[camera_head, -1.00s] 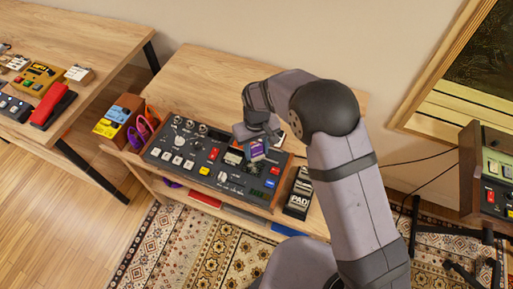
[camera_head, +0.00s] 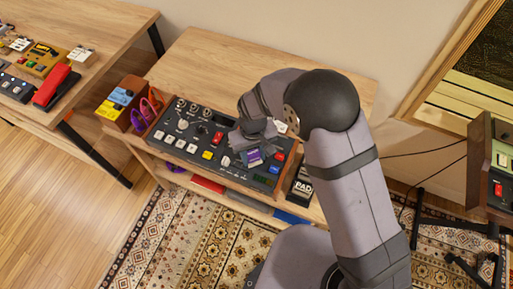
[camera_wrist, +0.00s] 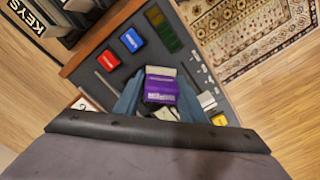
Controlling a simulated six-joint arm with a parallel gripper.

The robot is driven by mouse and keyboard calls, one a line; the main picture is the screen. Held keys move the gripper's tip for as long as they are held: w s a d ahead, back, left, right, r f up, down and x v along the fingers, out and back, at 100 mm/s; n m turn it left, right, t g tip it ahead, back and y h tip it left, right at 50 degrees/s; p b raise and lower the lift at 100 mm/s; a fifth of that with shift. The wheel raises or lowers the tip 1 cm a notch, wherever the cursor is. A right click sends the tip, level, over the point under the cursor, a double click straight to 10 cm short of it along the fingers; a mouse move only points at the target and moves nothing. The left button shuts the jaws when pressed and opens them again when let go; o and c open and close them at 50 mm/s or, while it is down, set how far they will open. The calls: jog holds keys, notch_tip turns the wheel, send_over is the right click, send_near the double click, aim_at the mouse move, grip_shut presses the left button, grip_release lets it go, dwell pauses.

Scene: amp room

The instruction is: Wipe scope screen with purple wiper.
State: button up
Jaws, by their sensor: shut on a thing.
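My gripper (camera_head: 250,147) is low over the right half of a dark control panel (camera_head: 192,166) on the wooden bench. It is shut on the purple wiper (camera_head: 252,159), which has a pale strip along one edge. In the wrist view the wiper (camera_wrist: 161,88) sits between the two bluish fingers, over the panel. I cannot tell whether it touches the surface. A small dark green screen (camera_head: 261,179) lies just in front of the wiper; it also shows in the wrist view (camera_wrist: 163,30).
Red (camera_wrist: 131,39) and blue (camera_wrist: 110,60) buttons sit beside the wiper. A box of pedals (camera_head: 122,101) and purple and orange cable loops (camera_head: 149,104) stand left of the panel. A black pedal (camera_head: 301,190) stands at its right. Bench top behind is clear.

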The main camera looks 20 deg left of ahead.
jog(key=w, duration=0.6)
notch_tip(320, 180, up, 3)
jog(key=shift+f+p, duration=0.1)
jog(key=shift+p, duration=0.5)
notch_tip(320, 180, up, 6)
jog(key=p, duration=0.4)
jog(key=shift+f, duration=0.25)
